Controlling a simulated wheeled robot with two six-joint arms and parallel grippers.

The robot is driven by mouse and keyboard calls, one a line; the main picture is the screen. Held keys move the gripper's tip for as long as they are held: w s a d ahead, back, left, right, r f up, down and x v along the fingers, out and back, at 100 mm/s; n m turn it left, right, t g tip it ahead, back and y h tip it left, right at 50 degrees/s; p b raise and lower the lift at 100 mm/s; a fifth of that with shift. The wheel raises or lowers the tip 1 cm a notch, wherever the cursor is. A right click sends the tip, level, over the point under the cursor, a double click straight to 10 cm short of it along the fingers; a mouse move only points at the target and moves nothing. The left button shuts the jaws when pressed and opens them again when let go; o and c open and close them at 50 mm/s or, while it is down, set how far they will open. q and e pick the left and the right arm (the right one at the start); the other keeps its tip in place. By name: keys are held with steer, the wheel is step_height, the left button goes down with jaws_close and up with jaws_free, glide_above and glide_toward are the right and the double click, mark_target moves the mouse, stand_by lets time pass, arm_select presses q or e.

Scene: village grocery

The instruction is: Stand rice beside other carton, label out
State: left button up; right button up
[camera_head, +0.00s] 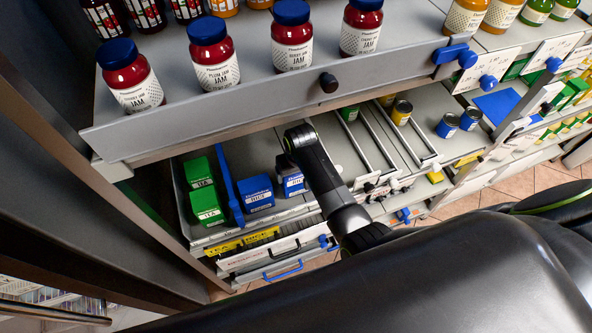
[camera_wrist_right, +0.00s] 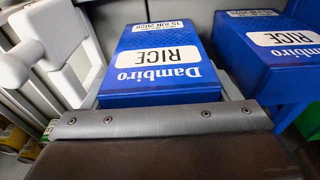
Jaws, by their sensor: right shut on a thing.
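The rice carton (camera_wrist_right: 150,60) in my right gripper is blue with a white RICE label. It fills the middle of the right wrist view, its print upside down there. In the head view this carton (camera_head: 292,186) stands in the lower shelf bay, partly covered by my right arm. My right gripper (camera_wrist_right: 160,108) is shut on it; the fingertips are mostly hidden. The other rice carton (camera_head: 256,196) stands just left of it in the head view, label facing the shelf front. It shows at the right in the wrist view (camera_wrist_right: 275,60), with a narrow gap between. My left gripper is not in view.
A blue divider (camera_head: 227,186) separates the rice from green tea cartons (camera_head: 206,205) on the left. Jam jars (camera_head: 292,35) stand on the shelf above, whose front edge (camera_head: 240,112) overhangs the bay. Wire-like lane dividers (camera_head: 375,140) and cans (camera_head: 401,112) lie to the right.

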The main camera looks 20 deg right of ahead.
steer(key=shift+s, duration=0.1)
steer(key=shift+f, duration=0.4)
steer(key=o, duration=1.1)
steer(key=shift+r, duration=0.1)
